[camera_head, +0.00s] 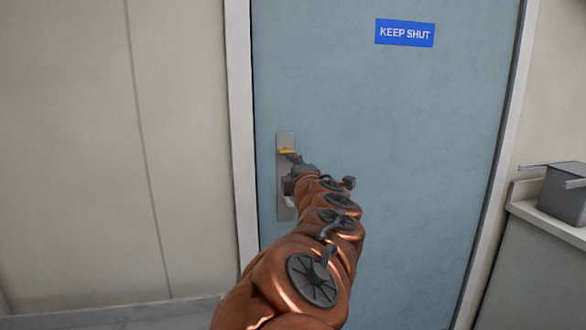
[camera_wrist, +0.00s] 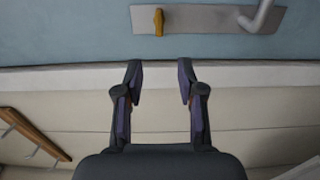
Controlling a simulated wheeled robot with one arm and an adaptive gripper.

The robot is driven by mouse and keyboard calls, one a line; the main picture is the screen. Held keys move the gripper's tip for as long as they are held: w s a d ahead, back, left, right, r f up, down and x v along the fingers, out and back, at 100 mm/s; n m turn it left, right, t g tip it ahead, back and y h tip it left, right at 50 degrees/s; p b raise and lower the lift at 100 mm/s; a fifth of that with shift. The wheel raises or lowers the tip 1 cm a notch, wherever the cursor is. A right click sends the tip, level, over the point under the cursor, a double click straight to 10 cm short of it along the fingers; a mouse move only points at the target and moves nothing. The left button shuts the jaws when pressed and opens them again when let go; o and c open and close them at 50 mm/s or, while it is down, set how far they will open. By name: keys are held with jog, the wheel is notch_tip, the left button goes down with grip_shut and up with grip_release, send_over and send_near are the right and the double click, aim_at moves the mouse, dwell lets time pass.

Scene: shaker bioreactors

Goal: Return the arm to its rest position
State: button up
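My copper-coloured arm reaches forward to the blue door (camera_head: 400,130), with my gripper (camera_head: 294,160) in front of its metal handle plate (camera_head: 285,141). A yellow latch (camera_head: 287,151) sits on the plate, close to the fingertips in the picture. In the wrist view, my gripper (camera_wrist: 159,78) has its two fingers apart with nothing between them. The plate (camera_wrist: 205,19), the yellow latch (camera_wrist: 158,21) and the lever handle (camera_wrist: 262,17) lie beyond the fingertips, apart from them. My arm hides part of the lever in the head view. The door looks closed in its frame.
A blue "KEEP SHUT" sign (camera_head: 405,33) is on the door. A grey box (camera_head: 563,194) stands on a counter (camera_head: 550,222) at the right. A plain wall (camera_head: 185,150) is left of the door. A wooden rail with hooks (camera_wrist: 32,135) shows in the wrist view.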

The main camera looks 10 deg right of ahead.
jog(key=s+d+r+m+g+h+p, duration=0.1)
jog(key=s+d+m+g+h+p, duration=0.1)
jog(key=s+d+m+h, duration=0.25)
jog(key=s+d+m+g+h+p, duration=0.1)
jog(key=s+d+m+h, duration=0.15)
jog(key=d+m, duration=0.4)
jog(key=s+d+f+m+g+p, duration=0.2)
jog(key=s+d+f+m+g, duration=0.3)
jog(key=s, duration=0.5)
jog(key=s+a+f+m+g+y+p, duration=0.1)
jog(key=s+a+f+g+p, duration=0.15)
jog(key=s+f, duration=0.35)
jog(key=s+a+f+m+g+y+p, duration=0.1)
jog(key=s+a+f+g+y, duration=0.2)
jog(key=s, duration=0.4)
jog(key=s+a+f+g+y+p, duration=0.1)
jog(key=s+a+f+g, duration=0.1)
jog(key=s, duration=0.6)
jog(key=s+a+f+g+y+p, duration=0.1)
jog(key=s+a+f+g+y, duration=0.1)
jog(key=s+a+g, duration=0.2)
jog(key=s+a, duration=0.3)
jog(key=s, duration=0.2)
jog(key=shift+a+f, duration=0.15)
jog(key=shift+f, duration=0.1)
jog(key=shift+s, duration=0.1)
